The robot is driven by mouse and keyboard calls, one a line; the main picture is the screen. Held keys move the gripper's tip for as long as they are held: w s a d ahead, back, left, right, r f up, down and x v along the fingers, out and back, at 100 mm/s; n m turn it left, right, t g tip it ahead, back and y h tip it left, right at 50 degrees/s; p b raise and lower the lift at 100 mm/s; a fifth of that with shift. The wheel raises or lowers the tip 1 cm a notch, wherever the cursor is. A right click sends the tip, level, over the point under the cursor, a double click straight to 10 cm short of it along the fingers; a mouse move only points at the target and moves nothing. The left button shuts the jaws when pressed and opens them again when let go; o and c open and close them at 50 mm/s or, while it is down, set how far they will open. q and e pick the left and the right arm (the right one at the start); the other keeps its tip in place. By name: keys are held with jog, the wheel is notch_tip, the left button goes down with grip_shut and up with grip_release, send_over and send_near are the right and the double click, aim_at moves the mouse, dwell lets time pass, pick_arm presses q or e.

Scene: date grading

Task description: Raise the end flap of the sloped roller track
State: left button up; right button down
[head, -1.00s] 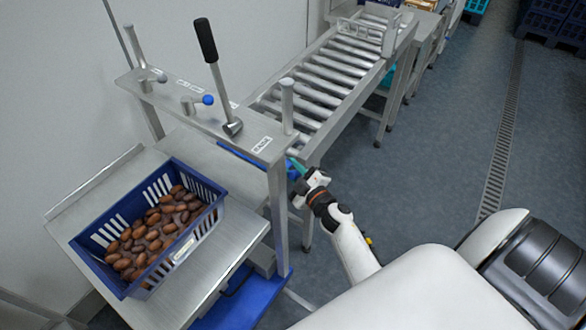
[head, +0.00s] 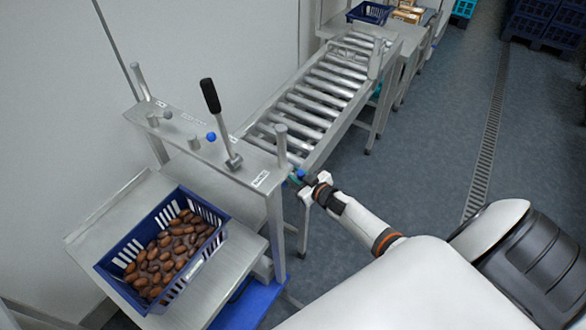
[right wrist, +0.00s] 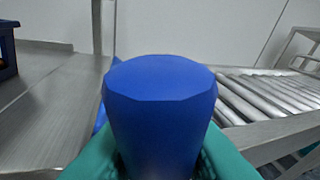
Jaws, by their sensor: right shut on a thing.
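The sloped roller track (head: 303,135) runs from behind the metal stand towards the far end of the room. My right gripper (head: 303,181) is at the track's near end, beside the right post of the stand. It is shut on a blue knob (right wrist: 160,105), which fills the middle of the right wrist view between green fingertips (right wrist: 228,155). The knob hides what it is fixed to. The end flap cannot be made out clearly; a small blue edge (right wrist: 101,118) shows behind the knob. My left gripper is not in view.
A blue crate (head: 112,268) of dates stands on the near metal table (head: 100,228). The stand (head: 205,150) carries a black-handled lever (head: 211,97) and a small blue-tipped handle (head: 211,137). Open floor (head: 425,130) lies right of the track.

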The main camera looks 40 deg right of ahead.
jog(key=shift+w+d+r+m+g+y+p, duration=0.15)
jog(key=shift+w+d+m+g+y+p, duration=0.05)
jog(key=shift+d+m, duration=0.2)
jog(key=shift+w+d+r+m+g+y+p, duration=0.1)
jog(key=shift+w+d+m+g+y+p, duration=0.15)
jog(key=shift+d, duration=0.25)
jog(key=shift+w+d+f+m+g+y+b, duration=0.35)
jog(key=shift+d+m+b, duration=0.25)
jog(key=shift+d+m, duration=0.2)
jog(key=shift+w+d+f+m+g+y+b, duration=0.2)
jog(key=shift+d+f+m+y+b, duration=0.25)
jog(key=shift+d+m+b, duration=0.35)
jog(key=shift+w+d+f+m+g+y+b, duration=0.25)
jog(key=shift+d+m+y+b, duration=0.2)
jog(key=shift+d+m, duration=0.3)
jog(key=shift+a, duration=0.1)
jog(key=c, duration=1.3)
grip_release()
jog(key=shift+w, duration=0.1)
jog(key=shift+o, duration=0.2)
